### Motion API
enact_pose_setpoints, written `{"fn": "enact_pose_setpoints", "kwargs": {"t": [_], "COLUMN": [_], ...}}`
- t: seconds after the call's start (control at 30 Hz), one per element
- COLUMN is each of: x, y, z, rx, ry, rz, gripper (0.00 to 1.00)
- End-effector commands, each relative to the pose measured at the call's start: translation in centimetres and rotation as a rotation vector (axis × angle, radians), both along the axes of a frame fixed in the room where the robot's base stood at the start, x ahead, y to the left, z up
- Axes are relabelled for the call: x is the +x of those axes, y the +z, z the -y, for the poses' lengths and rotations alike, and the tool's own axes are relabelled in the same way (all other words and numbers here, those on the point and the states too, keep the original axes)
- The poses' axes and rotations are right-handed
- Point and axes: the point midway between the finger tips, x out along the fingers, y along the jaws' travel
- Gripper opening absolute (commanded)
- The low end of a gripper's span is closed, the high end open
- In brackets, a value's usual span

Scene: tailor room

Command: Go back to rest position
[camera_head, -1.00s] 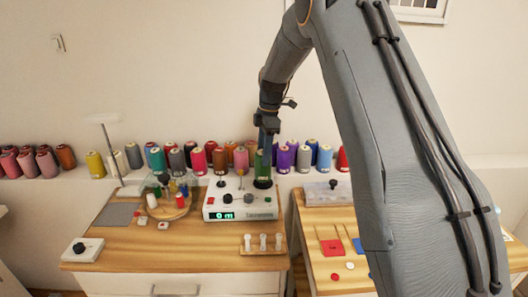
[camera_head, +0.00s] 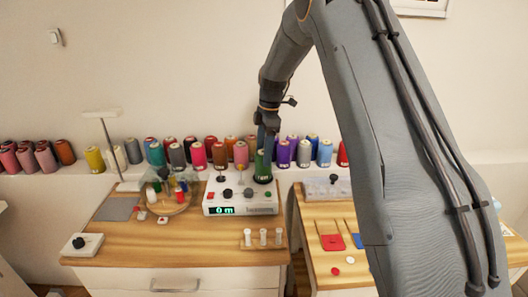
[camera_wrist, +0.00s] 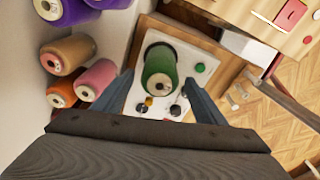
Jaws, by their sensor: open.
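My gripper (camera_head: 268,143) is over the right end of the white winding machine (camera_head: 226,209). In the wrist view my gripper (camera_wrist: 160,88) is open, with one blue-grey finger on each side of a green thread spool (camera_wrist: 160,68). The fingers look apart from the spool. The spool stands upright on the white machine (camera_wrist: 205,50), and in the head view the green spool (camera_head: 260,165) is partly hidden by the fingers. The machine's green display reads "0 m".
Several coloured spools (camera_head: 219,156) line the ledge close behind the machine. A round wooden tray (camera_head: 172,204) with small spools and a thin stand (camera_head: 110,150) are to the left. A small rack (camera_head: 263,240) stands in front. The right table (camera_head: 322,270) holds red pieces. Open air lies above.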

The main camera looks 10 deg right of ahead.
Motion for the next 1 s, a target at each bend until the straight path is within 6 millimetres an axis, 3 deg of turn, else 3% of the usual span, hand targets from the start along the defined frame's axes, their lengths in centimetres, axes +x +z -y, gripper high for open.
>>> {"fn": "enact_pose_setpoints", "kwargs": {"t": [0.43, 0.67, 0.77, 1.0], "x": [0.1, -1.0, -3.3, -13.3], "y": [6.2, 7.4, 6.7, 3.6], "z": [0.8, 0.9, 0.7, 0.3], "rx": [-0.001, -0.006, -0.018, -0.053], "ry": [0.0, -0.056, -0.188, -0.698], "rz": [0.004, -0.004, -0.014, -0.032], "gripper": [0.65, 0.65, 0.65, 0.65]}}
